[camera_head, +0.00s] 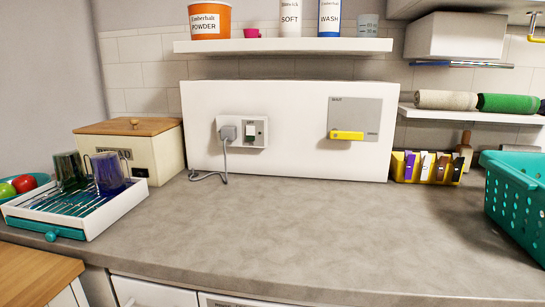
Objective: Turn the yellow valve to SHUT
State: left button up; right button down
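The yellow valve handle (347,135) lies horizontal on a grey plate (366,113) fixed to a white upright panel (295,150) at the back of the counter. The plate carries small lettering at its upper left, which looks like SHUT, and more at its lower right beside the handle's right end, too small to read surely. The handle points right, toward that lower right lettering. Nothing covers the handle. Neither of my grippers shows in the head view.
A socket with a grey plug and cord (227,133) sits left of the valve. A yellow holder (427,167) stands right of the panel, near a teal basket (517,200). A drying rack with glasses (80,205) is at left. The middle counter (270,235) is clear.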

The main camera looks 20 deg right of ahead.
aim_at(335, 134)
jog(key=z, duration=1.2)
